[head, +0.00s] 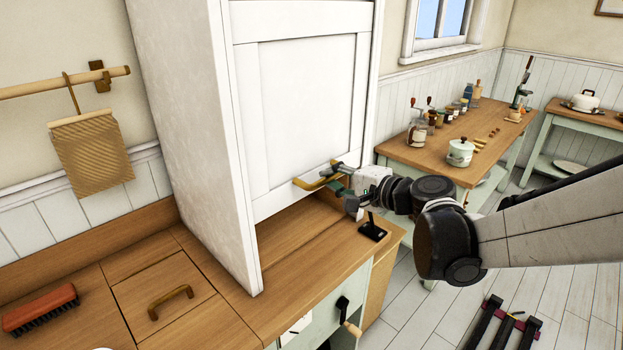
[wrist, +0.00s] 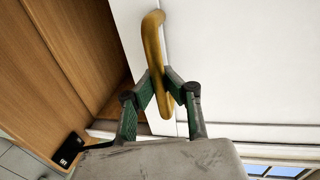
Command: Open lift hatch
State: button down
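A tall white cabinet (head: 190,120) stands on the wooden counter. Its white front panel (head: 300,110) has a brass handle (head: 305,185) near its lower edge. Below that edge is an open gap above the counter. In the wrist view the curved brass handle (wrist: 153,40) runs between my green fingers. My gripper (head: 338,177) is at the handle's right part in the head view. In the wrist view my gripper (wrist: 164,80) has its fingertips on either side of the handle, appearing closed against it. A square wooden lid (head: 195,270) with its own brass handle (head: 171,302) lies flush in the counter.
A red-brown brush (head: 40,309) lies on the counter at left. A small black item (head: 372,232) with an upright lever sits at the counter's right end. A side table (head: 490,140) with jars and a pot (head: 460,152) stands behind. A rack (head: 505,325) lies on the floor.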

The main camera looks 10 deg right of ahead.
jog(key=p, duration=0.9)
send_near(316, 101)
jog(key=x, duration=0.5)
jog(key=shift+w+f, duration=0.15)
jog(key=shift+w, duration=0.05)
jog(key=c, duration=1.7)
grip_release()
